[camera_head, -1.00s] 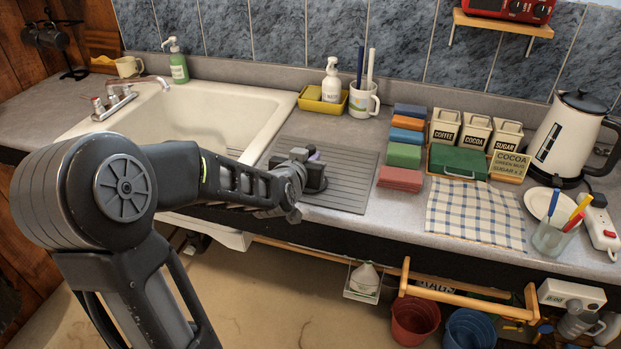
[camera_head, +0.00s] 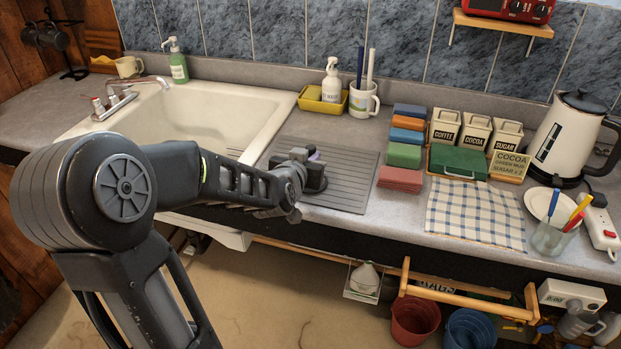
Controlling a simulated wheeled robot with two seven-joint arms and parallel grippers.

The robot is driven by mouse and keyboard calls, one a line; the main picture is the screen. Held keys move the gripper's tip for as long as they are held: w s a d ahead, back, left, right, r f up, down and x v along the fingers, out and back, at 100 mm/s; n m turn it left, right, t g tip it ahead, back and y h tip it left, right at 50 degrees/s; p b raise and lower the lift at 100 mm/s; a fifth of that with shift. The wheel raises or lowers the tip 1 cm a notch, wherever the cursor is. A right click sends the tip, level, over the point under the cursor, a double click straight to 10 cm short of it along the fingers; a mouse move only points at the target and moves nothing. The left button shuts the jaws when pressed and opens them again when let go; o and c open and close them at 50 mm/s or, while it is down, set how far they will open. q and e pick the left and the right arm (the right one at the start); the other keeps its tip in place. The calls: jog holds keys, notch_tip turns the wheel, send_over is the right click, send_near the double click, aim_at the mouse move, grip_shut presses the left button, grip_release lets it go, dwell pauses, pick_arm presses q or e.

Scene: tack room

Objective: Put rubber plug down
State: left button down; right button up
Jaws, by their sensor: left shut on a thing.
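My left gripper (camera_head: 312,172) is over the left part of the grey ribbed draining mat (camera_head: 349,183), right of the sink. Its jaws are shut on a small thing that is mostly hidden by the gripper. A small purple patch shows between the fingers, and I cannot tell for certain that it is the rubber plug. Whether the held thing touches the mat is also hidden. My right gripper is not in view.
The white sink (camera_head: 262,112) lies left of the mat. Stacked coloured sponges (camera_head: 403,155) stand at the mat's right, beside a checked cloth (camera_head: 475,212). A mug (camera_head: 363,100) and yellow tray (camera_head: 318,104) stand behind. The mat's right half is clear.

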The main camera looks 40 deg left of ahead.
pick_arm(q)
jog(key=shift+r, duration=0.15)
